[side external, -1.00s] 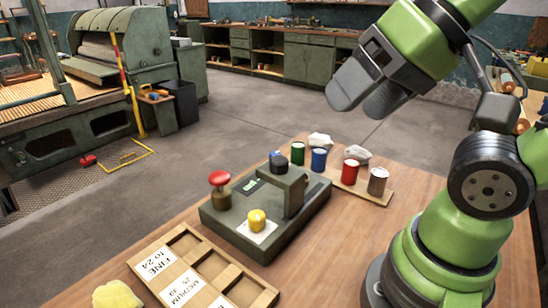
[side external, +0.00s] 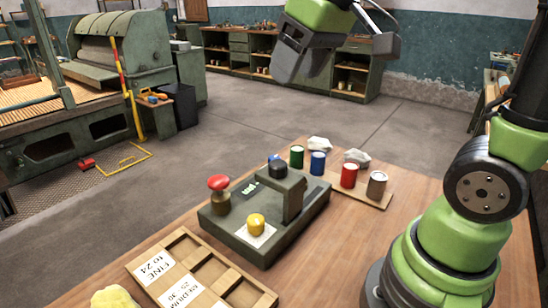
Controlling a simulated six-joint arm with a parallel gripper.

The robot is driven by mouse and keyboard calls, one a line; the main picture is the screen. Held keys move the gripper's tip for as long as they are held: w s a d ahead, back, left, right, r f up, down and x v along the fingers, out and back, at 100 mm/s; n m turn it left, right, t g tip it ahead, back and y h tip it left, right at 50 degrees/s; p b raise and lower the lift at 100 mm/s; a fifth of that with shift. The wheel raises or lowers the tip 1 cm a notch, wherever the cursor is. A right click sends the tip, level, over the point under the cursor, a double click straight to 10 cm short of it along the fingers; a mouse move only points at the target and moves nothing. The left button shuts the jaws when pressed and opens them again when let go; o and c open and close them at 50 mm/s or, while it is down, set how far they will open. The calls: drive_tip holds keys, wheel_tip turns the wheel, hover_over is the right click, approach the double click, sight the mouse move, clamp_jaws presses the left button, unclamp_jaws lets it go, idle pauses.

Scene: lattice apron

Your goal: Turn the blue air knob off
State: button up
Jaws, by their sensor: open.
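A dark green control box (side external: 222,218) sits on the wooden table. A small blue knob (side external: 272,158) shows at the back of the box, mostly hidden behind a black round knob (side external: 278,169), so I cannot tell which way it is turned. A red mushroom button (side external: 218,183) and a yellow button (side external: 256,223) are also on the box. My gripper (side external: 300,76) is open and empty, high above and beyond the box, apart from everything.
A compartment tray (side external: 245,291) and yellow cloth (side external: 117,296) lie in front.

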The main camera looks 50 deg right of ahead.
drive_tip(key=w+d+f+n+g, duration=0.1)
drive_tip(key=w+d+f+n, duration=0.1)
drive_tip(key=w+d+f, duration=0.3)
drive_tip(key=n+g+h, duration=0.1)
drive_tip(key=n+g, duration=0.3)
approach(274, 157)
wheel_tip(274, 157, down, 10)
drive_tip(key=shift+s, duration=0.2)
drive_tip(key=c, duration=0.9)
